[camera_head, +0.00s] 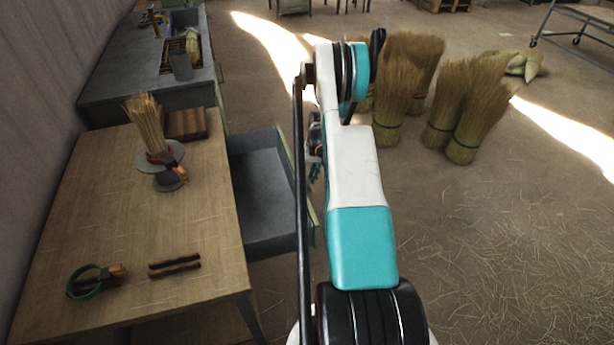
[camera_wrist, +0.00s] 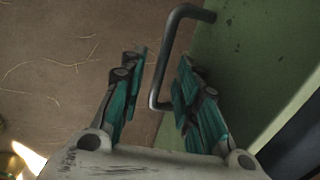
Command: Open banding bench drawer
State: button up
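The banding bench (camera_head: 150,215) is a wooden-topped table at the left in the head view. Its grey drawer (camera_head: 262,190) stands pulled out from the bench's right side, with its inside visible. The green drawer front (camera_head: 285,150) is partly hidden by my arm; it fills the right of the wrist view (camera_wrist: 250,60). A dark bent bar handle (camera_wrist: 162,65) projects from this front. My gripper (camera_wrist: 162,75) is open, with its teal fingers on either side of the handle's outer bar. A gap shows at the left finger; contact at the right finger is unclear.
On the bench are a bound broom head (camera_head: 148,125), a green ring (camera_head: 88,280) and dark sticks (camera_head: 174,266). A grey sink counter (camera_head: 125,80) stands behind. Several straw bundles (camera_head: 395,95) stand right of my arm. Straw-strewn floor lies open at right.

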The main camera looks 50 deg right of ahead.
notch_tip(320, 180, up, 12)
jog(key=s+d, duration=0.1)
jog(key=d, duration=0.1)
jog(key=shift+s+f, duration=0.15)
jog(key=shift+s, duration=0.05)
dwell(0.3)
